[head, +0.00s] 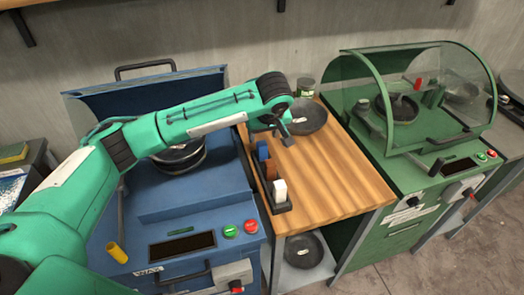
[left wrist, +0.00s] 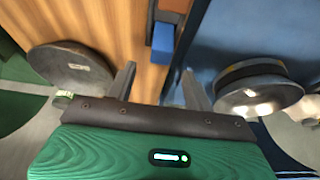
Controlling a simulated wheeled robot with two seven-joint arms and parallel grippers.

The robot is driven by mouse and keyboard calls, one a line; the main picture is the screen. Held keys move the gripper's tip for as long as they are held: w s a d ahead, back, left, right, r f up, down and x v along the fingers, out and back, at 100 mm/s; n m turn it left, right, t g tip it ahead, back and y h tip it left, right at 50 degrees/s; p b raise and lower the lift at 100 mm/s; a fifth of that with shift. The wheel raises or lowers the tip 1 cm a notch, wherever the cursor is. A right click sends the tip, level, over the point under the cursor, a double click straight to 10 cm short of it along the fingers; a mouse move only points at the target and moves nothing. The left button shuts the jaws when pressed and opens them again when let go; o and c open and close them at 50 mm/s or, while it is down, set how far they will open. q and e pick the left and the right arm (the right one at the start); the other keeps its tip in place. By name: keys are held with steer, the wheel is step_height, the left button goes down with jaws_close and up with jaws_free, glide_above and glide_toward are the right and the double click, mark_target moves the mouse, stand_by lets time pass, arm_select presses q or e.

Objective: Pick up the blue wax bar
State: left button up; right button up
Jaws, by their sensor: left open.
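The blue wax bar (head: 262,150) stands at the far end of a dark narrow holder (head: 284,208) on the left edge of the wooden table. A brown bar (head: 270,169) and a white bar (head: 280,190) stand nearer in the same holder. My left gripper (head: 277,135) is open, just above and beyond the blue bar. In the left wrist view the blue bar (left wrist: 162,40) lies ahead of the gap between the two open fingers (left wrist: 160,80), with nothing between them. My right gripper is not in view.
A blue machine (head: 190,205) with a dark bowl is on the left. A green machine (head: 415,165) with a clear hood is on the right.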

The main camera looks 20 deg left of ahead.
mark_target(262, 143)
arm_select(q)
steer(key=x, duration=0.2)
steer(key=p+x, duration=0.1)
steer(key=x, duration=0.2)
steer(key=shift+s+f, duration=0.15)
steer(key=shift+f, duration=0.35)
steer(key=c, duration=1.1)
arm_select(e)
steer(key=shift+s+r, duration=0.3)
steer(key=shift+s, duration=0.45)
arm_select(q)
steer(key=shift+r, duration=0.1)
